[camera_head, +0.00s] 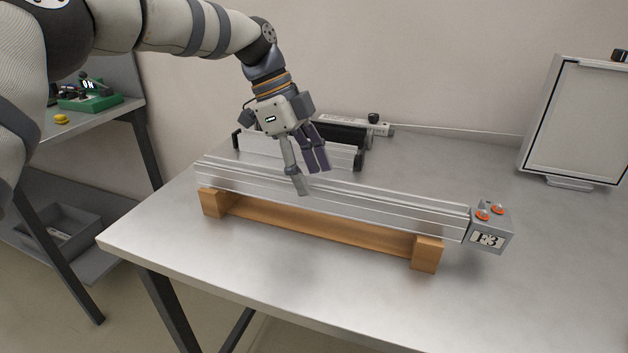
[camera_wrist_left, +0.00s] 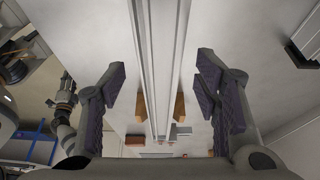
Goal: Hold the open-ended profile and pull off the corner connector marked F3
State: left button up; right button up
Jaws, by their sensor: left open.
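A long silver profile (camera_head: 375,205) lies across a wooden cradle (camera_head: 330,232) on the table. Its left end in the head view carries no connector. A grey corner connector (camera_head: 491,228) with two orange-ringed buttons sits at its right end; its dark mark reads like F3 or E3. My left gripper (camera_head: 311,183) is open above the left-middle of the profile, one finger overlapping its front side in view. In the left wrist view the profile (camera_wrist_left: 160,60) runs between the spread fingers of my left gripper (camera_wrist_left: 160,88), with gaps on both sides.
Behind the profile stands a dark device with a silver rail (camera_head: 345,132). A framed panel (camera_head: 578,120) stands at the back right. The table (camera_head: 560,290) is clear at the front and right. A shelf with a green box (camera_head: 90,100) is at the left.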

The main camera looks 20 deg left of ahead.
aim_at(314, 181)
pick_arm(q)
jog(key=shift+x, duration=1.9)
jog(key=shift+c, duration=1.4)
grip_shut()
